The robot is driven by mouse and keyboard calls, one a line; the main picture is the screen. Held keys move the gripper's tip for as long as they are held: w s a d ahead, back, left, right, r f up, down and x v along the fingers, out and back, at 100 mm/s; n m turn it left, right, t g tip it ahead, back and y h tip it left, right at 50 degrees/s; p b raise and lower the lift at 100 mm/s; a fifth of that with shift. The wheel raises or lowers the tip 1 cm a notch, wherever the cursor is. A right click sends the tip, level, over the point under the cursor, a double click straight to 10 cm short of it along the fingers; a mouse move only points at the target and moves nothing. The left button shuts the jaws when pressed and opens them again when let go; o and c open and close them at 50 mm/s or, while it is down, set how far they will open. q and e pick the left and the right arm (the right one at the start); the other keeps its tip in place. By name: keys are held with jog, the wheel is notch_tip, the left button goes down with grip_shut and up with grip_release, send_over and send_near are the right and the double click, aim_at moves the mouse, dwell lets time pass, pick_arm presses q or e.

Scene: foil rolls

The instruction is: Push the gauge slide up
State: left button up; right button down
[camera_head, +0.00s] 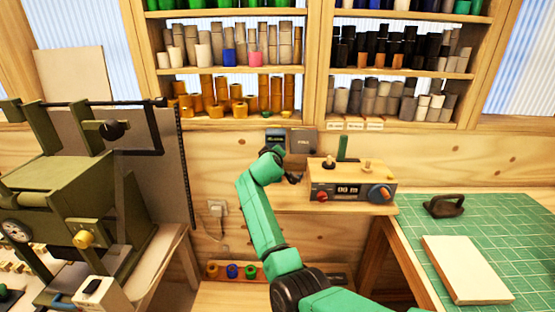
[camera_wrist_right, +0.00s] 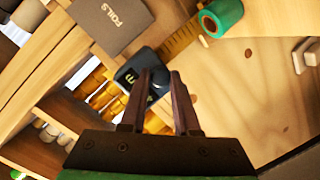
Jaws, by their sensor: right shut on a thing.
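The dark gauge slide (camera_wrist_right: 150,74), with a small light display, sits on a yellow-brown graduated scale (camera_wrist_right: 180,42) in the right wrist view. My right gripper (camera_wrist_right: 160,80) is shut on the slide, its two dark fingers on either side of it. In the head view my green right arm reaches up to the wooden wall, and its wrist hides much of the gauge area. A dark block with a blue face (camera_head: 275,136) shows just above the wrist; I cannot tell whether it is the slide. My left gripper is not in view.
A dark FOILS panel (camera_head: 303,141) is beside the gauge area. A wooden control box (camera_head: 350,184) stands on a ledge to the right. Shelves of rolls (camera_head: 230,68) are above. A green press (camera_head: 85,205) is at left, a cutting mat (camera_head: 480,225) at right.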

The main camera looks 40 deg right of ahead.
jog(key=shift+r, duration=0.25)
jog(key=c, duration=0.6)
grip_release()
jog(key=shift+d, duration=0.1)
jog(key=shift+c, duration=0.2)
pick_arm(q)
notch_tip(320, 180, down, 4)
jog(key=b, duration=0.4)
pick_arm(e)
jog(key=v, duration=1.4)
jog(key=shift+s, duration=0.35)
jog(key=shift+r, duration=0.1)
